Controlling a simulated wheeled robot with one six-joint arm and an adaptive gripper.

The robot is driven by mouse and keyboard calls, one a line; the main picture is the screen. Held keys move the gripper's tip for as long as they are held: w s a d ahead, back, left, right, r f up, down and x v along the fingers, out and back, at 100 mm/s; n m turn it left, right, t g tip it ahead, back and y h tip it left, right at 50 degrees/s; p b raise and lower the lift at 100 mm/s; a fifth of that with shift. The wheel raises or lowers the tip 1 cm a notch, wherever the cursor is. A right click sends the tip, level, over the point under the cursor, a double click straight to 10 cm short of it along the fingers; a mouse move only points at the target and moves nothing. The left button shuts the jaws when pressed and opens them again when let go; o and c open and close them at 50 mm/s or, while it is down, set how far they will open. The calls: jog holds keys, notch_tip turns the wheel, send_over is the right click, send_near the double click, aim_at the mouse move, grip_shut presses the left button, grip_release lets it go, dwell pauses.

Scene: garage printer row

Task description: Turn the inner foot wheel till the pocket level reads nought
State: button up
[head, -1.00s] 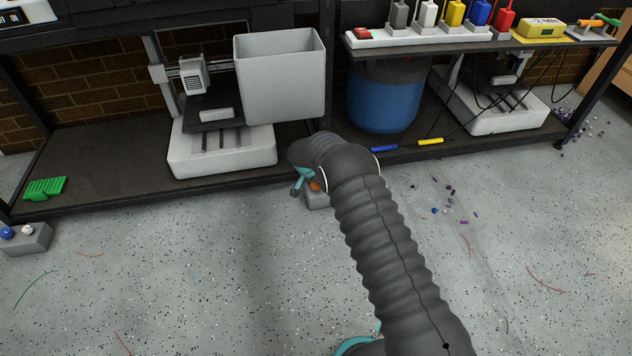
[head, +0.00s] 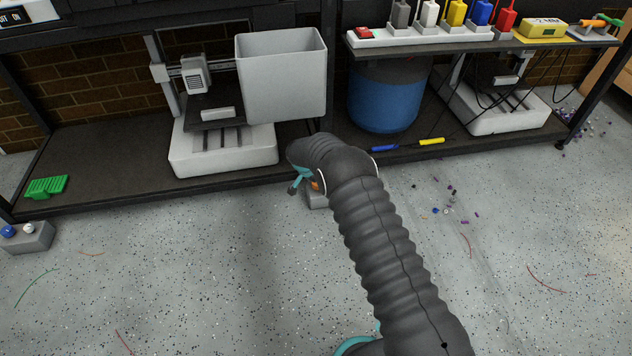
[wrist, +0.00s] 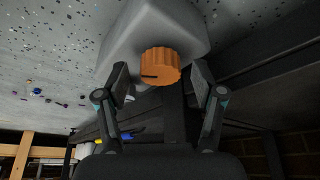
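An orange ribbed foot wheel (wrist: 160,66) with a dark mark on its face sits on a grey foot block (wrist: 150,28) in the wrist view. My gripper (wrist: 161,80) is open, its two fingers on either side of the wheel with visible gaps. In the head view my gripper (head: 301,184) is at the shelf's front edge, and my arm hides most of the block (head: 318,200) and wheel. A yellow box with a small display (head: 540,28), possibly the pocket level, sits on the upper right shelf; I cannot read it clearly.
A white printer (head: 222,155), grey bin (head: 283,85) and blue drum (head: 385,100) are on or above the lower shelf. The speckled floor in front is mostly clear.

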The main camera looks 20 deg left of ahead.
jog(key=shift+r, duration=0.15)
jog(key=d+v, duration=0.1)
jog(key=v, duration=0.6)
jog(key=shift+a, duration=0.5)
jog(key=shift+s, duration=0.15)
